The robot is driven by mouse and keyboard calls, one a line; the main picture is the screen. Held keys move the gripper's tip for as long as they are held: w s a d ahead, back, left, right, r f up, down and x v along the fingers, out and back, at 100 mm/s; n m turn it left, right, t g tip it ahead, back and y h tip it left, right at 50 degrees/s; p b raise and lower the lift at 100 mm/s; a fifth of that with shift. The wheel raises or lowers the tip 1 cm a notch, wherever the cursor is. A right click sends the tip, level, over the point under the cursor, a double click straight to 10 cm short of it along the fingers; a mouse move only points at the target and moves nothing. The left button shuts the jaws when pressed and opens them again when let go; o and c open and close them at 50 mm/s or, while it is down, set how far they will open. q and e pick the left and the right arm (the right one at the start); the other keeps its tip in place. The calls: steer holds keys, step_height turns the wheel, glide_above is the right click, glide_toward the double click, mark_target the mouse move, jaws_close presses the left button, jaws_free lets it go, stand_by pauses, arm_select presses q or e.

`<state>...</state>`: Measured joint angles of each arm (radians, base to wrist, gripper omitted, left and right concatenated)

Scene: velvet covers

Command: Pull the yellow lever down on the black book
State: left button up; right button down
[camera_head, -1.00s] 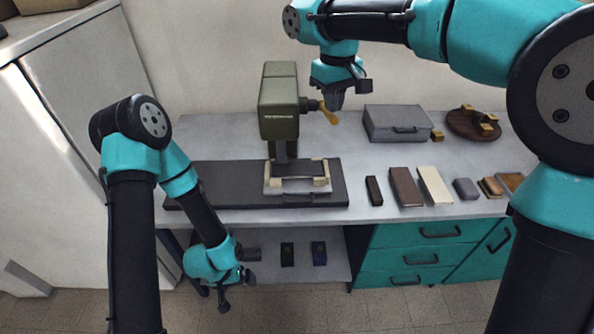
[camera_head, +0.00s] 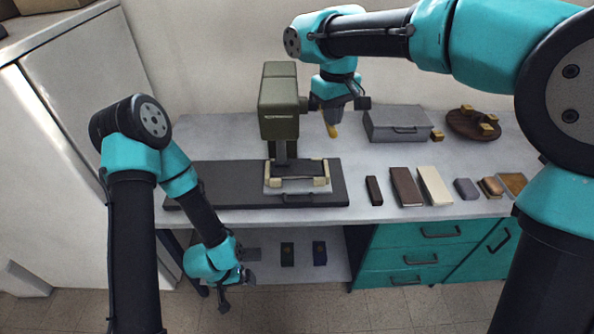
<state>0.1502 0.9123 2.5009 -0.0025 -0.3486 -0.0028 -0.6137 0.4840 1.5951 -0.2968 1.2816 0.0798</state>
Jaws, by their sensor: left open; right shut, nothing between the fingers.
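An olive-green press (camera_head: 279,110) stands on the worktop. Its yellow lever (camera_head: 332,129) is on the right side, angled down, with its upper part hidden by my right gripper. A flat black book (camera_head: 298,168) lies under the press head, between cream-coloured blocks on the press base. My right gripper (camera_head: 333,116) is shut and empty, pointing down at the lever; it overlaps the lever in the picture, and I cannot tell whether they touch. My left gripper (camera_head: 236,290) is open and empty, low in front of the worktop, far from the press.
A dark mat (camera_head: 215,190) lies under the press. A grey case (camera_head: 396,122) and a round brown board (camera_head: 473,123) are at the back right. Several small blocks, including a cream one (camera_head: 434,185), line the front right. Teal drawers (camera_head: 410,257) are below.

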mark_target(331, 133)
steer(key=shift+s+f, duration=0.2)
steer(key=shift+f, duration=1.15)
steer(key=shift+f, duration=1.05)
step_height(331, 133, down, 2)
steer(key=shift+f, duration=0.1)
steer(key=shift+w+f, duration=0.25)
steer(key=shift+f, duration=0.9)
